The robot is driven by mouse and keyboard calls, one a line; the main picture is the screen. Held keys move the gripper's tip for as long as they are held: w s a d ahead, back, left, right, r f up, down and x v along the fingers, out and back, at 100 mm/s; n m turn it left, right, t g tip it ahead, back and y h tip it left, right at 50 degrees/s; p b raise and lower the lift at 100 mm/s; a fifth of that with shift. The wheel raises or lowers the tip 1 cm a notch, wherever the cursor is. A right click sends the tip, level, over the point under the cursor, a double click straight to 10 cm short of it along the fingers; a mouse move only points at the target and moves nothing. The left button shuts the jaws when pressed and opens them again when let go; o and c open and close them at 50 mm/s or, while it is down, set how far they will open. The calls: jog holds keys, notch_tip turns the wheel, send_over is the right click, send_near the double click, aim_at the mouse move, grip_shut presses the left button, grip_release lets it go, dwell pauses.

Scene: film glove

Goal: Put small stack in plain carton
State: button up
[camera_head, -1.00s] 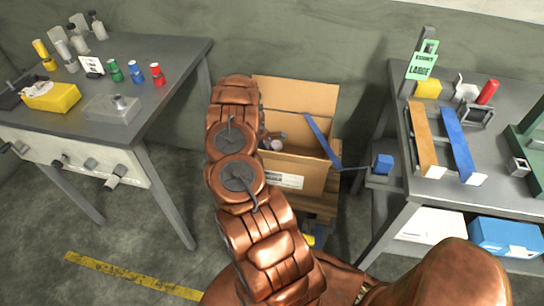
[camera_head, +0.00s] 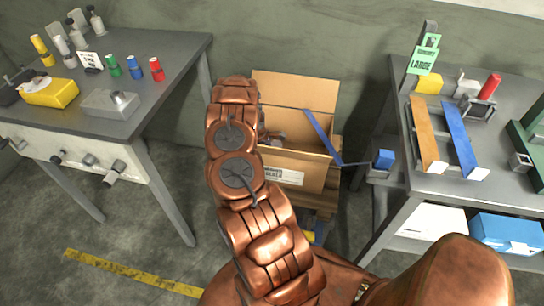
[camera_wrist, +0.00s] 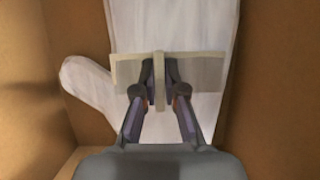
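The small stack is a flat white glove-shaped piece (camera_wrist: 90,88) with a pale grey band and an upright tab, seen in the wrist view between brown carton walls. My gripper (camera_wrist: 159,72) has its fingers close together on either side of the tab and looks shut on it. The open brown carton (camera_head: 310,172) stands between the two tables, with a white label on its front. My arm reaches to its left side, and my gripper is mostly hidden inside it in the head view. I cannot tell whether the stack touches the carton floor.
A blue bar (camera_head: 323,137) slants over the carton's right side, near a blue block (camera_head: 384,159). The left table (camera_head: 165,75) holds bottles and a yellow box. The right table (camera_head: 395,105) holds an orange and a blue strip and a green "LARGE" sign (camera_head: 424,58).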

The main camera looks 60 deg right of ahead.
jog(key=o, duration=0.5)
jog(key=v, duration=1.2)
dwell(0.5)
